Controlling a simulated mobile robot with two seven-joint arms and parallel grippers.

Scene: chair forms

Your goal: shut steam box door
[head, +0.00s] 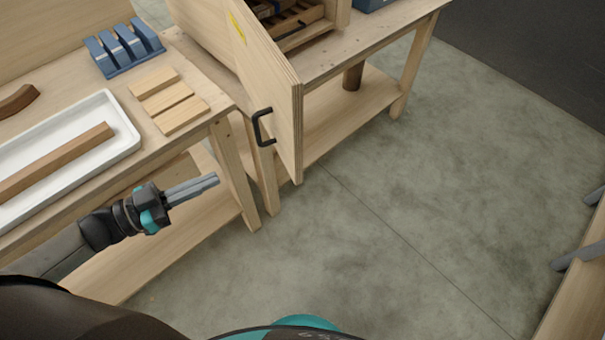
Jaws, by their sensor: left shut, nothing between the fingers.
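The steam box door (275,85) is a plywood panel with a yellow label and a black handle (262,127). It stands open, swung out past the front of the bench. The steam box (343,14) is at the top, and its opening shows slatted wood inside. My left gripper (216,181) is shut and empty, left of the door and below the handle in the picture, apart from both.
The left bench holds a white tray (135,145) with a wooden strip (60,160), several light wood blocks (168,100) and a blue slotted rack (125,50). Concrete floor (400,210) is clear right of the door. Another wooden edge (575,290) is at far right.

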